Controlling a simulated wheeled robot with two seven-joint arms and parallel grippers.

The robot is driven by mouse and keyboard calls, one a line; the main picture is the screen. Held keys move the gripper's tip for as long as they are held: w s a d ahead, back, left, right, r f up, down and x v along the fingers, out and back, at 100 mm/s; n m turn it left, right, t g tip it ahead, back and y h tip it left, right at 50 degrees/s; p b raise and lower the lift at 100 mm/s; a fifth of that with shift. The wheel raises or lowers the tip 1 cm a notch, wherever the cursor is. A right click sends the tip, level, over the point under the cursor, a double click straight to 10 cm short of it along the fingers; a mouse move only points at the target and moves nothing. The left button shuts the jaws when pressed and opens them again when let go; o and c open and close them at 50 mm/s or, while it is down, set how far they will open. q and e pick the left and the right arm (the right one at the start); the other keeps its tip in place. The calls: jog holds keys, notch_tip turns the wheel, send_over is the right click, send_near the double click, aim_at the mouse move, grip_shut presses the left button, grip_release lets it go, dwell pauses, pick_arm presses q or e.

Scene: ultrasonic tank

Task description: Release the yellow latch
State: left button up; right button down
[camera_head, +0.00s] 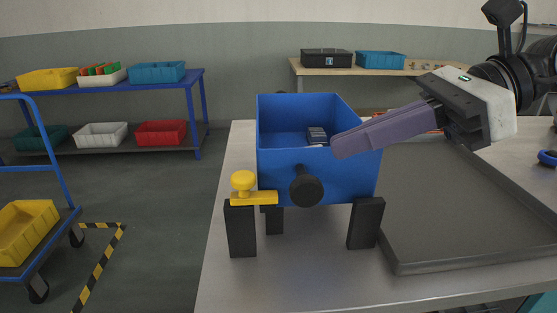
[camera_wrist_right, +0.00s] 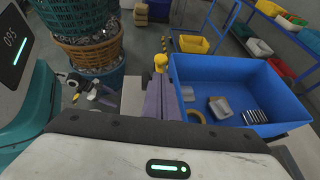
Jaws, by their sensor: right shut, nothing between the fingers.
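The yellow latch (camera_head: 254,193) sits at the front left lower edge of the blue tank (camera_head: 285,165), with a round knob standing up and a flat bar pointing right. In the right wrist view the latch (camera_wrist_right: 160,62) shows beyond the fingertips, at the tank's far corner. My right gripper (camera_head: 342,146) has purple fingers pressed together, empty. In the head view it overlaps the tank's right part, up and to the right of the latch and apart from it.
A black round knob (camera_head: 306,186) sticks out of the tank's front. Black legs (camera_head: 365,223) hold the tank above the grey table. A dark grey tray (camera_head: 455,215) lies to the right. Inside the tank are loose metal parts (camera_wrist_right: 220,107). Stacked baskets (camera_wrist_right: 88,50) stand beyond.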

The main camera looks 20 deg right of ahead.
jog(key=p, duration=0.2)
send_near(254, 178)
jog(key=x, duration=0.5)
jog(key=shift+w+a+f, duration=0.3)
jog(key=shift+a, duration=0.1)
